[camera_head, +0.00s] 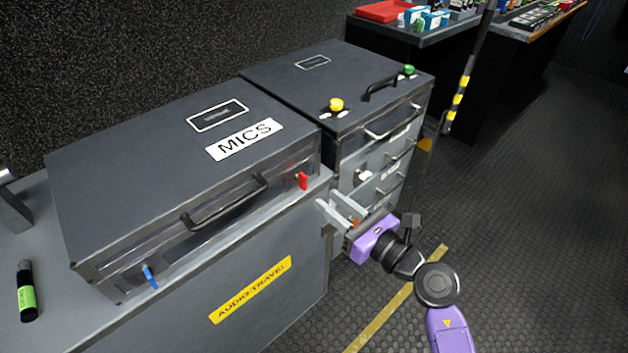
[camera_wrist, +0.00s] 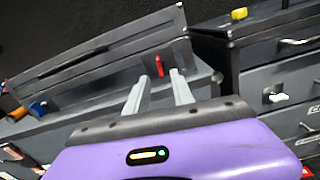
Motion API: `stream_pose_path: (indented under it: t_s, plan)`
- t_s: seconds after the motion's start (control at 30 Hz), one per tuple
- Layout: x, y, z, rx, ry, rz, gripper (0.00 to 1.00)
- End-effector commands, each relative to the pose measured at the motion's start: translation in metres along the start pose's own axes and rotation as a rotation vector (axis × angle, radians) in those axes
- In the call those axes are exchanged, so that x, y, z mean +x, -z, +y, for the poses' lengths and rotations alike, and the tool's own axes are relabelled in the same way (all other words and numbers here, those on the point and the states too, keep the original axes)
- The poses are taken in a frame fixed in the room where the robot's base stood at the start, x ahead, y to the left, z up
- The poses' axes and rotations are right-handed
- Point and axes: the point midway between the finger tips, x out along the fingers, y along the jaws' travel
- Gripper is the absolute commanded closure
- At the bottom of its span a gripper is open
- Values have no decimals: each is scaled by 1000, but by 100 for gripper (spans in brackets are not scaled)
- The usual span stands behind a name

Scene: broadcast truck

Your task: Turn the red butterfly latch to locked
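The red butterfly latch (camera_head: 303,181) is on the front face of the black MICS case (camera_head: 110,165), near its right end. It stands roughly upright. In the wrist view the red latch (camera_wrist: 159,66) shows beyond and between my two fingertips. My gripper (camera_head: 328,204) is open and empty, a short way to the right of the latch and apart from it in the head view. Its pale fingers (camera_wrist: 160,78) point toward the case front in the wrist view. A blue latch (camera_head: 150,277) is on the same case front, near the left end, and hangs tilted.
The case sits on a grey AUDIO TRAVEL trunk (camera_head: 290,310). A drawer cabinet (camera_head: 350,150) with yellow (camera_head: 336,105) and green (camera_head: 409,70) knobs stands close on the right. The floor (camera_head: 530,220) at right is clear.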

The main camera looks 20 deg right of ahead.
Motion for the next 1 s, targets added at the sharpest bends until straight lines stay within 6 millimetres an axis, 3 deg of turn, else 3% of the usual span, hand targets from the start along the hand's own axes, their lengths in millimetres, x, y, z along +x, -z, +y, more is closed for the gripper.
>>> stream_pose_path:
  t_s: [0.5, 0.9, 1.0]
  plan:
    - [67, -1, 0, 1, -1, -3, 71]
    - [76, -1, 0, 1, 0, -3, 71]
    - [76, -1, 0, 1, 0, -3, 89]
